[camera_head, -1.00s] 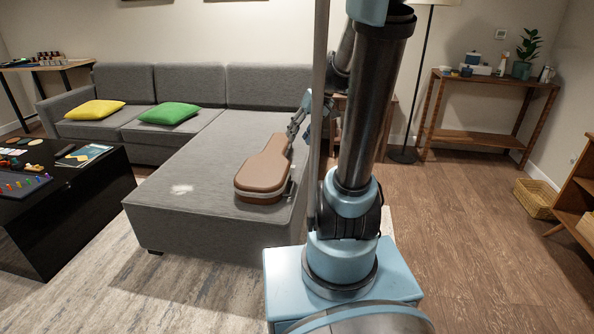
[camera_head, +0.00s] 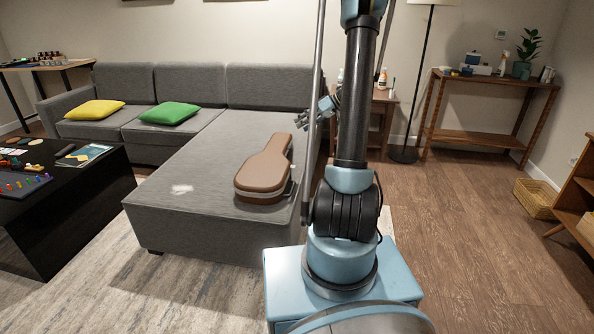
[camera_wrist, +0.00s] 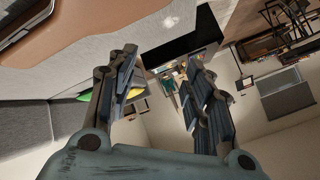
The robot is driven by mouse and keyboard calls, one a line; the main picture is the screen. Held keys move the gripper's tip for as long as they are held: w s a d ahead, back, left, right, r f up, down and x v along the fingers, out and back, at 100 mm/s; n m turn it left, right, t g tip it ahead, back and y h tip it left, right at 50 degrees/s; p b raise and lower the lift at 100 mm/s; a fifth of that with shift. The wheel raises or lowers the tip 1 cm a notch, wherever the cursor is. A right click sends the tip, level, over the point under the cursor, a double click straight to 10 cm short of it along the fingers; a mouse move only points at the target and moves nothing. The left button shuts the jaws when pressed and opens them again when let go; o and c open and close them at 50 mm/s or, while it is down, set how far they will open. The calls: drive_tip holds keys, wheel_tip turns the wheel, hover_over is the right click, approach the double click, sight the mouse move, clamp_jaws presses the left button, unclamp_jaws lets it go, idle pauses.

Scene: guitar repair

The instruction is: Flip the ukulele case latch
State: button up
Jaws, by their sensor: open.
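The brown ukulele case (camera_head: 263,172) lies on the grey sofa's chaise in the head view, its lid looking closed. Its edge (camera_wrist: 95,32) also shows at the upper left of the wrist view. The latch cannot be made out in either view. My gripper (camera_head: 327,104) is up to the right of the case's narrow end, clear of it, and partly hidden by a pole. In the wrist view my gripper (camera_wrist: 160,85) is open with nothing between its fingers.
The grey chaise (camera_head: 165,225) has free room left of the case. A black coffee table (camera_head: 75,215) stands at the left. A small side table (camera_head: 381,98) with bottles is behind my arm. A floor lamp (camera_head: 417,90) and a wooden console (camera_head: 480,138) stand at the right.

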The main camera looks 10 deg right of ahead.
drive_tip(key=w+d+f+n+t+y, duration=0.1)
drive_tip(key=w+d+f+n+y, duration=0.1)
drive_tip(key=w+d+f, duration=0.35)
drive_tip(key=w+d+f+n+y, duration=0.1)
drive_tip(key=w+d+f+y, duration=0.15)
drive_tip(key=f, duration=0.55)
drive_tip(key=d+f+n+t+y, duration=0.1)
drive_tip(key=d+f, duration=0.1)
drive_tip(key=f, duration=0.3)
drive_tip(key=s+d+f+n+y, duration=0.1)
drive_tip(key=d+f+n, duration=0.15)
drive_tip(key=f, duration=0.35)
drive_tip(key=d+f+n+t+y, duration=0.1)
drive_tip(key=d+f, duration=0.1)
drive_tip(key=f, duration=0.3)
drive_tip(key=shift+m+h, duration=0.25)
drive_tip(key=x, duration=1.7)
drive_tip(key=shift+f, duration=0.1)
drive_tip(key=shift+c, duration=0.3)
